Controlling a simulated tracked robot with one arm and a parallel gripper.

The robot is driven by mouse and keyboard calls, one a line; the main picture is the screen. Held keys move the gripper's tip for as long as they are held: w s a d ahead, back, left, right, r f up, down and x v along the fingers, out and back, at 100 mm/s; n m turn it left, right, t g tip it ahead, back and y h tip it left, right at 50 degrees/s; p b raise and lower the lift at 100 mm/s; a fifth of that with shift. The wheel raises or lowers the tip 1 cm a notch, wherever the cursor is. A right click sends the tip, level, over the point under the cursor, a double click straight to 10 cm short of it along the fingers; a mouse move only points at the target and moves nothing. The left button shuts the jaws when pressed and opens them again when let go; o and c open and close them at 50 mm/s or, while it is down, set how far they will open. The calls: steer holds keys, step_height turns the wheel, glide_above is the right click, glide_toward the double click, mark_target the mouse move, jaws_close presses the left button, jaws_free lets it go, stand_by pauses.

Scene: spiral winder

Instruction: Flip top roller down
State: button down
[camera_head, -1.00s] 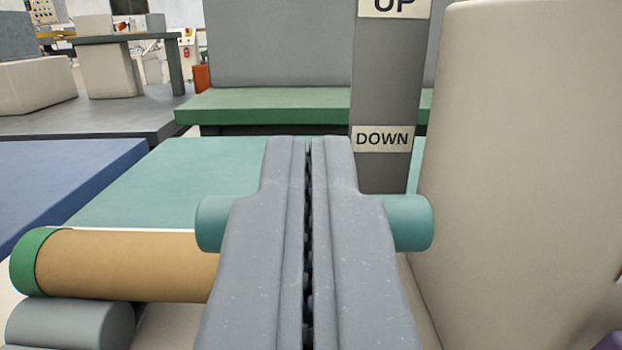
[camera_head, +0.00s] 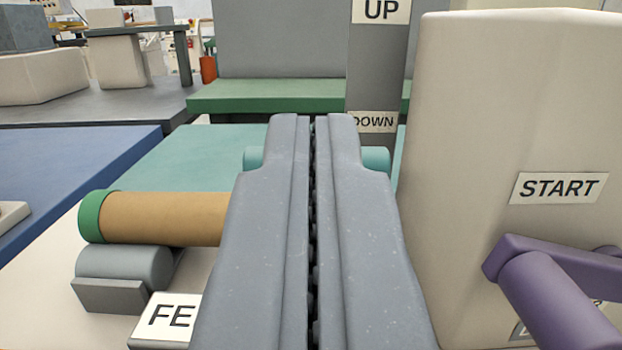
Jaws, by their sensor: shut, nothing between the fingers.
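A teal horizontal bar (camera_head: 376,159) shows on both sides of my gripper, its middle hidden behind the fingers. It lies in front of and below the DOWN label (camera_head: 372,122) on a grey upright panel, with the UP label (camera_head: 380,11) higher up. A tan roller (camera_head: 165,218) with a green end cap lies above a grey roller (camera_head: 125,262) at the left. Its right end is hidden by my gripper. My gripper (camera_head: 313,118) is shut and empty, pointing forward in front of the teal bar. I cannot tell whether it touches the bar.
A beige housing (camera_head: 475,120) stands close on the right, with a START label (camera_head: 559,187) and a purple handle (camera_head: 560,300) jutting towards me. A label reading FE (camera_head: 170,318) is at lower left, partly hidden. A green ledge (camera_head: 265,98) runs across behind.

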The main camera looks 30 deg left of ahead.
steer(key=b+v, duration=0.1)
steer(key=v, duration=0.1)
steer(key=shift+s+d+f, duration=0.2)
steer(key=shift+s, duration=0.05)
